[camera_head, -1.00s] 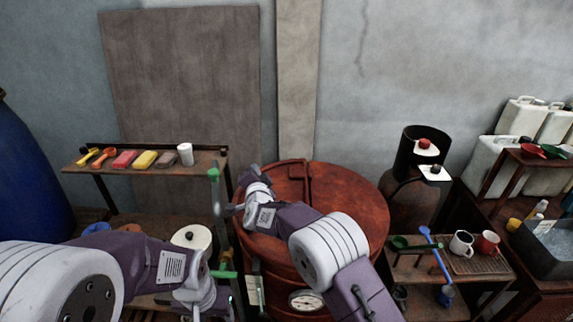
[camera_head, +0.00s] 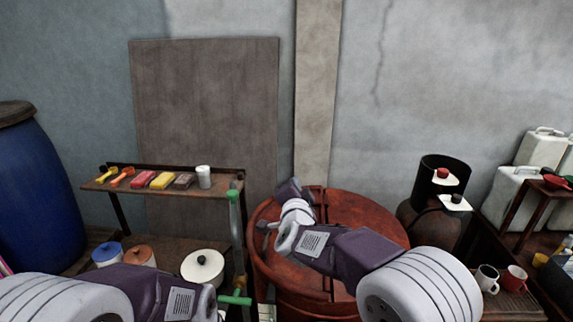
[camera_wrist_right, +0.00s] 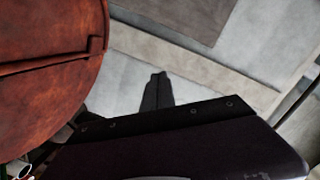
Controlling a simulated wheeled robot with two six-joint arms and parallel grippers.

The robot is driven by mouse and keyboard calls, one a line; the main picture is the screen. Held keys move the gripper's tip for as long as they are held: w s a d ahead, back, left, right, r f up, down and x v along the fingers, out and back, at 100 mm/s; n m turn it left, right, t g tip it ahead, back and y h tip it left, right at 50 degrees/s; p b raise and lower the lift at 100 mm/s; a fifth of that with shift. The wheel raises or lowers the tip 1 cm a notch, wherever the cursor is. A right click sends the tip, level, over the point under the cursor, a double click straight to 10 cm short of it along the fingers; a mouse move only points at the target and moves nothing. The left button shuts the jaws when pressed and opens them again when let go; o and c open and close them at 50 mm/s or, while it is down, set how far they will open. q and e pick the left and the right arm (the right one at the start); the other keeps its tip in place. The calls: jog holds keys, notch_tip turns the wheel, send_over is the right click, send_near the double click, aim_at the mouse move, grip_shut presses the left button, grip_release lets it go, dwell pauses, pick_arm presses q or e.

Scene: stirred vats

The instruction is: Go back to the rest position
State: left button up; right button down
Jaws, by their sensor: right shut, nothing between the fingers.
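My right gripper (camera_head: 289,188) is raised over the rusty red vat (camera_head: 350,215) in the head view, with its arm coming in from the lower right. In the right wrist view its dark fingers (camera_wrist_right: 157,90) are together with nothing between them, and the vat's red lid (camera_wrist_right: 50,55) lies to their left, apart from them. My left arm (camera_head: 150,292) crosses the bottom left of the head view. Its gripper is below the picture edge and does not show.
A cart (camera_head: 236,178) with coloured blocks, scoops and a white cup stands left of the vat. Lidded pots (camera_head: 203,268) sit low on it. A blue barrel (camera_head: 35,190) is at far left. A black cylinder (camera_head: 440,165), mugs (camera_head: 515,276) and white canisters (camera_head: 543,148) are at right.

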jog(key=d+f+h+b, duration=0.1)
jog(key=d+h, duration=0.1)
jog(key=d, duration=0.8)
jog(key=s+d+f+n+g+b, duration=0.2)
jog(key=s+d+f+n+g, duration=0.3)
jog(key=d+f, duration=0.6)
pick_arm(q)
jog(key=f, duration=0.4)
jog(key=shift+d, duration=0.3)
pick_arm(e)
jog(key=s+f+n+g, duration=0.1)
jog(key=s+f+g, duration=0.2)
jog(key=s, duration=0.6)
jog(key=s+f+n+g, duration=0.2)
jog(key=s+f+g, duration=0.2)
jog(key=s+f, duration=0.4)
jog(key=s+d+f+n+g+y, duration=0.1)
jog(key=s+f+n+g, duration=0.1)
jog(key=s+f, duration=0.4)
jog(key=s+g, duration=0.1)
jog(key=s, duration=0.3)
jog(key=shift+s+f+g, duration=0.2)
jog(key=shift+s+g, duration=0.1)
jog(key=shift+s, duration=0.05)
